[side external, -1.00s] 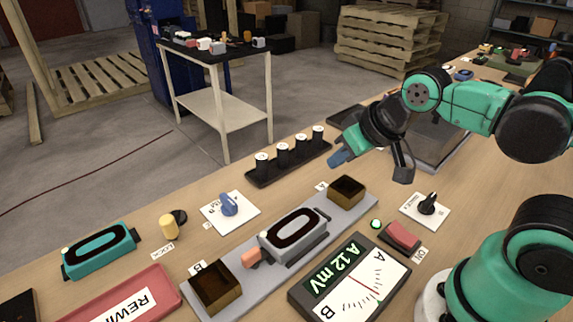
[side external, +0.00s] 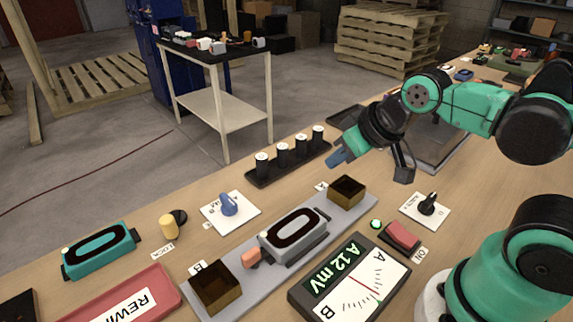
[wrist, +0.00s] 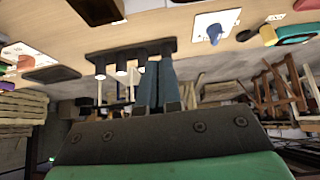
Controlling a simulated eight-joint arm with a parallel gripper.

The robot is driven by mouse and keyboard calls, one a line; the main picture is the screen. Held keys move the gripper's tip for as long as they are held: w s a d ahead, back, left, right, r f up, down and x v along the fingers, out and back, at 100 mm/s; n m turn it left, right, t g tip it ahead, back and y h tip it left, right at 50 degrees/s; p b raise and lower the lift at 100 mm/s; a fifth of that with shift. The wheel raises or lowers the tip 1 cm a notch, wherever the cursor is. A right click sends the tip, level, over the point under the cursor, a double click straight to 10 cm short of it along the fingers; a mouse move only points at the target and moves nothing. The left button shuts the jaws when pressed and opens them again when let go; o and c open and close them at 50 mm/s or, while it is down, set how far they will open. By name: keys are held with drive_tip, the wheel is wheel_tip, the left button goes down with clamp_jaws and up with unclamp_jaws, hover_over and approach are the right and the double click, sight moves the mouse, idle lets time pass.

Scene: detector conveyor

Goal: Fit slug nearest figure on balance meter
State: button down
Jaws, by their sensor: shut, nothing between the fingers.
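Several black slugs with white tops (side external: 282,153) stand upright in a dark rack on the bench; they also show, upside down, in the wrist view (wrist: 122,66). Their top markings are too small to read. The balance meter (side external: 350,282) is at the front, reading "A 12 mV", its dial marked A and B. Behind it a grey base holds a grey coil unit (side external: 293,236) between two open brown boxes, one by label A (side external: 346,191) and one by label B (side external: 215,287). My gripper (side external: 338,158) is shut and empty, above the bench just right of the rack; its blue fingers show in the wrist view (wrist: 158,85).
A blue knob (side external: 229,204), yellow knob (side external: 168,224) and teal coil unit (side external: 99,250) stand at the left. A red rocker switch (side external: 402,236) and black knob (side external: 428,203) are right of the base. A red tray (side external: 118,297) is front left.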

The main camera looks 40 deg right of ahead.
drive_tip(key=shift+c, duration=2.1)
unclamp_jaws()
